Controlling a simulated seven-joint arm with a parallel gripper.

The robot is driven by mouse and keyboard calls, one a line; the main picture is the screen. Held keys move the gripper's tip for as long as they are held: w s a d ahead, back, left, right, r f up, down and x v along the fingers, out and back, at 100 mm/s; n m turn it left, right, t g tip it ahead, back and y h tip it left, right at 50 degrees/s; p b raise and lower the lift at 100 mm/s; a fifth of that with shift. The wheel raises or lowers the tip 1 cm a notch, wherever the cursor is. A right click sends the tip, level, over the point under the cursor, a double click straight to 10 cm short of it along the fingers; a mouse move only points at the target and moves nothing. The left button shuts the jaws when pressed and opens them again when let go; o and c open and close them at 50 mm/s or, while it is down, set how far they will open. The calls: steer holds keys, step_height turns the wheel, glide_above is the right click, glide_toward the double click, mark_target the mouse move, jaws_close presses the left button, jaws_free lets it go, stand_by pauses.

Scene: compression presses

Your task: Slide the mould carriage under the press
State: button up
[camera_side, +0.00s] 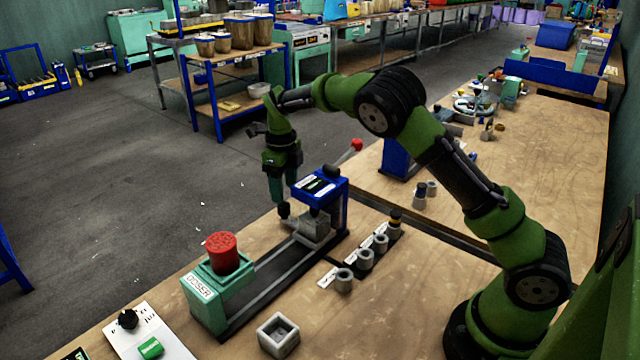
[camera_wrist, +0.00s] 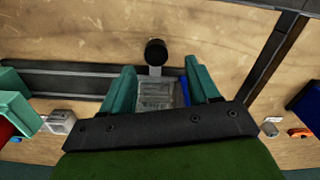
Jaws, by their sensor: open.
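The mould carriage is a grey block (camera_side: 314,226) at the press end of the dark rails (camera_side: 265,275). In the side view it sits below the head of the blue press (camera_side: 320,186); exact alignment cannot be told. A black knob (camera_side: 284,211) on a grey stem stands at the carriage's side. My gripper (camera_side: 278,192) is open, pointing down, close above the knob. In the wrist view the teal fingers of my gripper (camera_wrist: 160,68) stand apart, with the grey carriage (camera_wrist: 155,94) showing between them and the knob (camera_wrist: 156,51) beyond the tips.
The green doser (camera_side: 205,298) with its red top (camera_side: 222,252) stands at the other rail end. Several grey cylinders (camera_side: 365,260) stand on cards beside the press. A hollow grey block (camera_side: 278,335) and a control panel (camera_side: 147,335) are near the front. A red-tipped lever (camera_side: 356,145) rises behind the press.

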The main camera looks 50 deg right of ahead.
step_height(320, 180, up, 12)
stand_by(0.3)
steer(key=shift+r, duration=0.1)
steer(key=s+n, duration=0.2)
steer(key=n, duration=0.3)
steer(key=s+n+t, duration=0.1)
steer(key=s+n, duration=0.2)
steer(key=n, duration=0.2)
steer(key=s+n+y, duration=0.1)
steer(key=s+n, duration=0.1)
steer(key=n, duration=0.3)
steer(key=shift+s+d+t, duration=0.3)
steer(key=shift+d, duration=0.1)
steer(key=s+a+r+n+t, duration=0.1)
steer(key=s+a+n+t, duration=0.1)
steer(key=s+n, duration=0.5)
steer(key=s+a+r+n+t+y, duration=0.1)
steer(key=s+n, duration=0.6)
steer(key=s, duration=0.7)
steer(key=a+r+t, duration=0.1)
steer(key=a+t, duration=0.1)
steer(key=a, duration=0.1)
steer(key=shift+s+a+r+t, duration=0.2)
steer(key=shift+s+a+t, duration=0.05)
steer(key=shift+a+t, duration=0.05)
